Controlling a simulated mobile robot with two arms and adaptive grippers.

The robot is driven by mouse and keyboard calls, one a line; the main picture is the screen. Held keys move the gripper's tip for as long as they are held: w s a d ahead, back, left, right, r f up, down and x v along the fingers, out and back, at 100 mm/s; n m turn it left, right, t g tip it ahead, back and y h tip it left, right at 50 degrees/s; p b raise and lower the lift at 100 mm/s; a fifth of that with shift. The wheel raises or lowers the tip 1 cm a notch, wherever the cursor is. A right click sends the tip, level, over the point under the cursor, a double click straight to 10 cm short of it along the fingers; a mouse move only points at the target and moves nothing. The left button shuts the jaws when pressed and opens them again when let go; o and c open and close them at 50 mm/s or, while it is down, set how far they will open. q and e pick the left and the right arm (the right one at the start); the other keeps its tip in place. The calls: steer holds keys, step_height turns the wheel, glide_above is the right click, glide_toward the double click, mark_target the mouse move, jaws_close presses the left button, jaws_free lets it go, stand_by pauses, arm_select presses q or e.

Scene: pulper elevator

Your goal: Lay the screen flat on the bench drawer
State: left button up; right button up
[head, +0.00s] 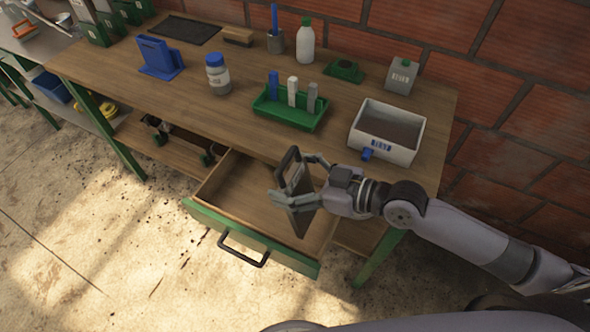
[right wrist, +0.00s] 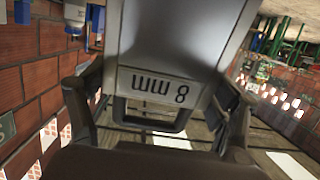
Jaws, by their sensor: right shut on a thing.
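The screen (head: 303,207) is a flat dark panel with a black loop handle, held tilted on edge above the open bench drawer. In the right wrist view the screen (right wrist: 180,50) shows a grey face, a label reading "8 mm" and its dark handle. My right gripper (head: 292,182) is shut on the screen near its handle end. The bench drawer (head: 240,190) is pulled out, with a wooden inside, a green front and a black handle. The part of it I see is empty; its right part is hidden behind the screen. My left gripper is not in view.
The wooden bench (head: 150,90) carries a green rack (head: 285,118), a white basin (head: 410,150) with a blue tap, a jar (head: 218,82), a white bottle (head: 305,45) and a blue stand (head: 160,65). A brick wall stands behind. The floor before the drawer is clear.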

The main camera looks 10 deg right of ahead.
mark_target(300, 187)
steer(key=f, duration=0.2)
steer(key=f+b, duration=0.1)
steer(key=shift+w+a+f, duration=0.2)
steer(key=shift+w+a, duration=0.05)
steer(key=shift+a, duration=0.1)
steer(key=shift+w+a+f, duration=0.1)
steer(key=shift+f, duration=0.05)
steer(key=w+a+f+g+h+p, duration=0.2)
steer(key=f+p, duration=0.1)
steer(key=w+a+f+g+h+p, duration=0.1)
steer(key=w+a+f+h+p, duration=0.1)
steer(key=a+f+h+p, duration=0.1)
steer(key=w+a+f+g+h+p, duration=0.2)
steer(key=a+f+p, duration=0.1)
steer(key=f+p, duration=0.1)
steer(key=shift+a+f+g+h, duration=0.15)
steer(key=shift+f+g+h, duration=0.2)
steer(key=shift+f, duration=0.3)
steer(key=shift+w+a+f+g+h+b, duration=0.15)
steer(key=shift+f+h+b, duration=0.1)
steer(key=shift+f, duration=0.2)
steer(key=shift+a+f+g+h+b, duration=0.1)
steer(key=shift+a+f+h+b, duration=0.1)
steer(key=shift+f, duration=0.2)
steer(key=shift+w+a+f+g+h+b, duration=0.15)
steer(key=shift+f+h+b, duration=0.1)
steer(key=shift+f+b, duration=0.15)
steer(key=shift+w+a+f+g+h+b, duration=0.1)
steer(key=shift+a+f+g+h+b, duration=0.05)
steer(key=shift+f+h+b, duration=0.15)
